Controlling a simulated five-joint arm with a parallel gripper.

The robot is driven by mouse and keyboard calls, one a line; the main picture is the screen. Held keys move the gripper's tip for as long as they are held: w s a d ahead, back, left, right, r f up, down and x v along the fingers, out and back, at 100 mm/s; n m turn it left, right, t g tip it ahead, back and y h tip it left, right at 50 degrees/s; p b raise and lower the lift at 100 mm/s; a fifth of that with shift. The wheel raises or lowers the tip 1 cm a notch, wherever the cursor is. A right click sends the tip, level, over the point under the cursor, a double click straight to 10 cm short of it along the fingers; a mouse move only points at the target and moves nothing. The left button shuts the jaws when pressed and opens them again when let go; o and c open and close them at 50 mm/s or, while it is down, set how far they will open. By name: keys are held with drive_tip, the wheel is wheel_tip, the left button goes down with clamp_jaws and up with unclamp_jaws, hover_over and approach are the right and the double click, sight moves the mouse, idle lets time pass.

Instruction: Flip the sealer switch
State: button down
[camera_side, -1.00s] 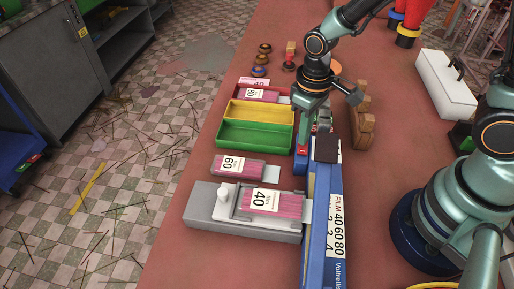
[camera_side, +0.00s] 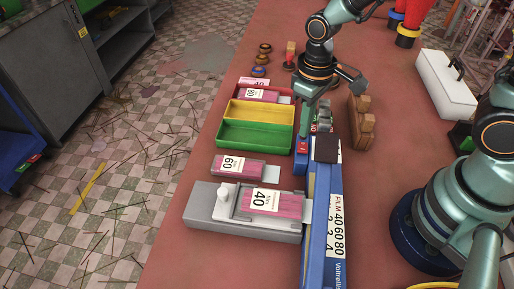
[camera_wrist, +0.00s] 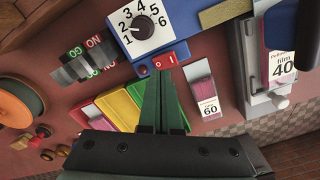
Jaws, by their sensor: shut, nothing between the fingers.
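The blue sealer (camera_side: 321,235) runs along the table, with a dark pad on top and a film label. Its red switch (camera_side: 302,146) is small in the side view. In the wrist view the red switch (camera_wrist: 164,61), marked 0 and 1, sits below the white numbered dial (camera_wrist: 144,27). My gripper (camera_side: 304,133) points down at the switch end of the sealer. Its green fingers (camera_wrist: 160,78) are together and empty, with the tips just short of the switch in the wrist view. I cannot tell whether they touch it, or which way the switch is set.
Red, yellow and green trays (camera_side: 253,134) stand left of the switch. A pink pack labelled 60 (camera_side: 240,167) and a grey device (camera_side: 243,219) holding a pack labelled 40 lie nearer. Wooden blocks (camera_side: 361,120) stand to the right. Red table is clear between sealer and arm base.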

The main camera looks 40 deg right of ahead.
sight(303, 144)
drive_tip(key=shift+r, duration=1.9)
drive_tip(key=shift+r, duration=0.1)
drive_tip(key=s+d+r+m+t, duration=0.3)
drive_tip(key=d+r+t, duration=0.2)
drive_tip(key=d+r, duration=0.4)
wheel_tip(303, 144, up, 3)
drive_tip(key=shift+f+t, duration=0.1)
drive_tip(key=shift+t, duration=0.2)
